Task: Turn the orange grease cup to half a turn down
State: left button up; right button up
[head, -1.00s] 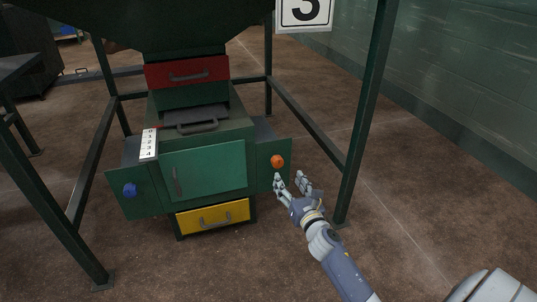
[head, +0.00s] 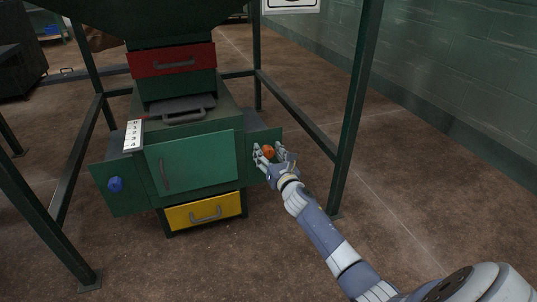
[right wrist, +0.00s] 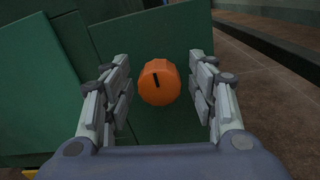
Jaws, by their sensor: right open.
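The orange grease cup (head: 268,151) is a round knob on the green side panel at the right of the machine. In the right wrist view the orange cup (right wrist: 160,83) shows a black mark on its face, pointing up and slightly left. My right gripper (head: 269,156) is at the cup, with its fingers on either side of it. In the right wrist view the open fingers (right wrist: 161,92) stand left and right of the cup, with a gap on both sides. My left gripper is not in view.
A blue knob (head: 115,184) sits on the left panel. A red drawer (head: 172,60) is above. A green frame post (head: 356,110) stands right of my gripper.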

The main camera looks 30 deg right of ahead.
jog(key=c, duration=1.1)
